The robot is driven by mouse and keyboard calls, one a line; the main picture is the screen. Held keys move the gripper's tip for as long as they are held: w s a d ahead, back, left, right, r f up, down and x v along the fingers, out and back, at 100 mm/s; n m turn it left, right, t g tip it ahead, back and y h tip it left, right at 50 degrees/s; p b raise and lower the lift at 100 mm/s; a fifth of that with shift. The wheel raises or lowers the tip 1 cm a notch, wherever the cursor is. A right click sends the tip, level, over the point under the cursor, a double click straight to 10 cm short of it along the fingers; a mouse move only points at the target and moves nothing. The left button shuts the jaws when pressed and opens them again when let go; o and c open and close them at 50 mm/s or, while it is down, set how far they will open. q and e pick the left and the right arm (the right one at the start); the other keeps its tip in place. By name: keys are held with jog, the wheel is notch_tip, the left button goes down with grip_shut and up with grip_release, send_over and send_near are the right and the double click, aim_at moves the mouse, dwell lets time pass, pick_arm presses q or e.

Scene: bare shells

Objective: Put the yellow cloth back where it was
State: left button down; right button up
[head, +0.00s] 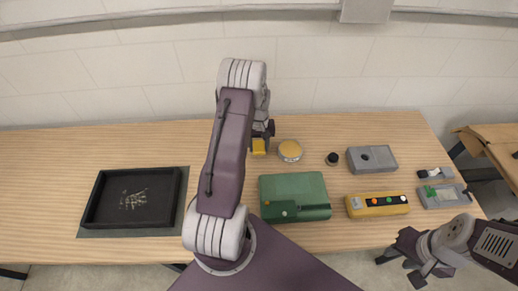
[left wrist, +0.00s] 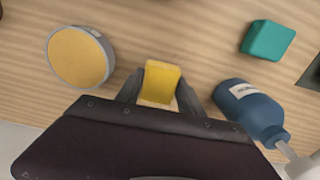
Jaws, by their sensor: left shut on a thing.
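The yellow cloth (left wrist: 161,82) is a small folded block between the fingers of my left gripper (left wrist: 160,92) in the left wrist view. The gripper is shut on it. In the head view the cloth (head: 259,146) shows beside my left arm, over the back middle of the table, left of a round yellow-topped tin (head: 290,150). I cannot tell whether it touches the table. My right gripper (head: 413,258) is at the lower right, off the table's front edge; its jaws are unclear.
A black tray (head: 93,203) lies at left. A green box (head: 293,192), yellow button box (head: 377,205), grey box (head: 372,159) and dark knob (head: 332,158) stand right. The left wrist view shows a blue bottle (left wrist: 250,108) and teal block (left wrist: 268,40) close by.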

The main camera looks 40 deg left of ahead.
pick_arm(q)
notch_tip(320, 180, down, 3)
jog(key=shift+w+a+r, duration=0.1)
jog(key=shift+r, duration=0.05)
jog(key=c, duration=0.7)
grip_release()
jog(key=shift+c, duration=0.2)
